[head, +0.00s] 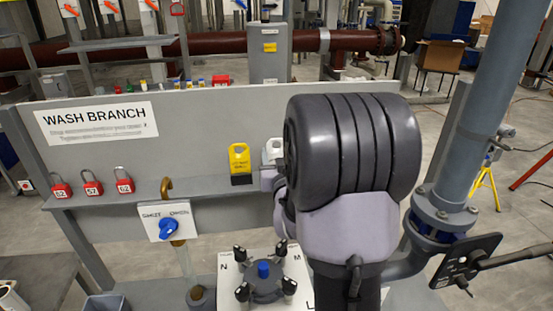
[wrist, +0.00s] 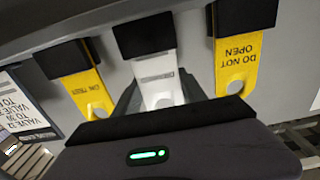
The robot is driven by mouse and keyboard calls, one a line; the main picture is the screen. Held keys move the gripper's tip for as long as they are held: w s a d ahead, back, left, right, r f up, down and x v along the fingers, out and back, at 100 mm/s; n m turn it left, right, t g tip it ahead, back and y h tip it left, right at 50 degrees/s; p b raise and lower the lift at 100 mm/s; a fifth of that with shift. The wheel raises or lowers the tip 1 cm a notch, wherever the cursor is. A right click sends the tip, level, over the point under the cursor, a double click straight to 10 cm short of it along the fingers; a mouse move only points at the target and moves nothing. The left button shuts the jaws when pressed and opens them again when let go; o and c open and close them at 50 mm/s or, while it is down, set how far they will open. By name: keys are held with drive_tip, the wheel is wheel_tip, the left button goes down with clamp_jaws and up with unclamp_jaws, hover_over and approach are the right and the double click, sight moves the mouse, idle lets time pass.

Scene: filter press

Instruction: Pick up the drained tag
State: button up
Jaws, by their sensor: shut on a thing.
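A white tag (wrist: 158,82) with a small printed label hangs from a black holder between two yellow tags in the wrist view. Its print is too small to read, so I cannot confirm the word drained. My gripper (wrist: 157,88) is shut on this white tag, with a dark finger on each side of it. The tag's top is still at its black holder (wrist: 145,35). In the head view a white tag (head: 274,149) shows at the left edge of my arm, which hides my fingers.
Yellow tags hang close on both sides: one reads ON TEST (wrist: 88,85), the other DO NOT OPEN (wrist: 238,62). In the head view, red padlocks (head: 93,188) sit on the panel's ledge, with a blue-handled valve (head: 168,228) below. A grey pipe (head: 480,110) stands at right.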

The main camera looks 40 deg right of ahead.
wheel_tip(320, 180, up, 30)
drive_tip(key=p, duration=0.4)
drive_tip(key=shift+r, duration=0.2)
